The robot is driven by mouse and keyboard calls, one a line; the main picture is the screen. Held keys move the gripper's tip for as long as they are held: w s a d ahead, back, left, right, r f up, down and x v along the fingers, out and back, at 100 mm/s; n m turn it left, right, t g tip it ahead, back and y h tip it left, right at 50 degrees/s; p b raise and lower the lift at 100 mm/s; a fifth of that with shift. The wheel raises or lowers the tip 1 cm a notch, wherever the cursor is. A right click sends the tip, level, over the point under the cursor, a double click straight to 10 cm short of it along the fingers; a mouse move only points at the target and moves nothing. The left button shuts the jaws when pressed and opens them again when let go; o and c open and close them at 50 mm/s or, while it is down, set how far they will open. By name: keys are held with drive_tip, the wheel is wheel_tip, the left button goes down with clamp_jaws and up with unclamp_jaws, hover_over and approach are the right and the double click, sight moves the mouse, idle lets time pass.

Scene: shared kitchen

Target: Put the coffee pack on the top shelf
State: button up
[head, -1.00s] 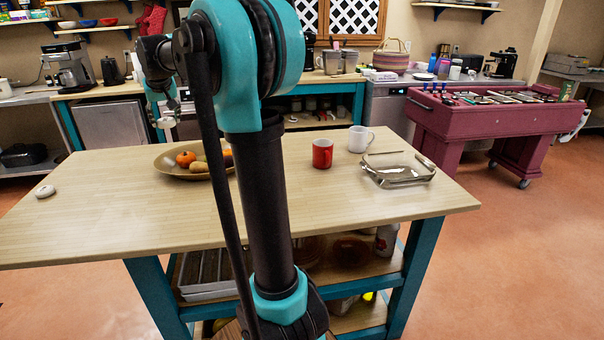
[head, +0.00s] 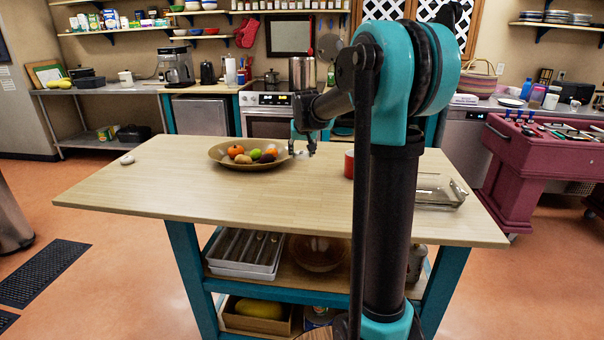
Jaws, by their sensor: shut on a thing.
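I cannot pick out the coffee pack for certain. Wall shelves hang at the back left. The upper one (head: 108,31) carries several boxes, cans and packets. Another upper board (head: 270,12) carries bowls and small jars. A shorter board (head: 200,38) below carries coloured bowls.
The island top (head: 190,187) holds a fruit bowl (head: 222,158), a red mug (head: 349,164) partly behind my arm, a glass dish (head: 436,200) and a small white disc (head: 127,159). A coffee maker (head: 177,67) and stove (head: 268,105) stand behind. Floor at left is mostly clear.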

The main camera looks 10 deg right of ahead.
drive_tip(key=shift+a+f, duration=0.1)
drive_tip(key=shift+f, duration=4.1)
drive_tip(key=shift+f, duration=0.1)
drive_tip(key=o, duration=1)
drive_tip(key=shift+c, duration=0.2)
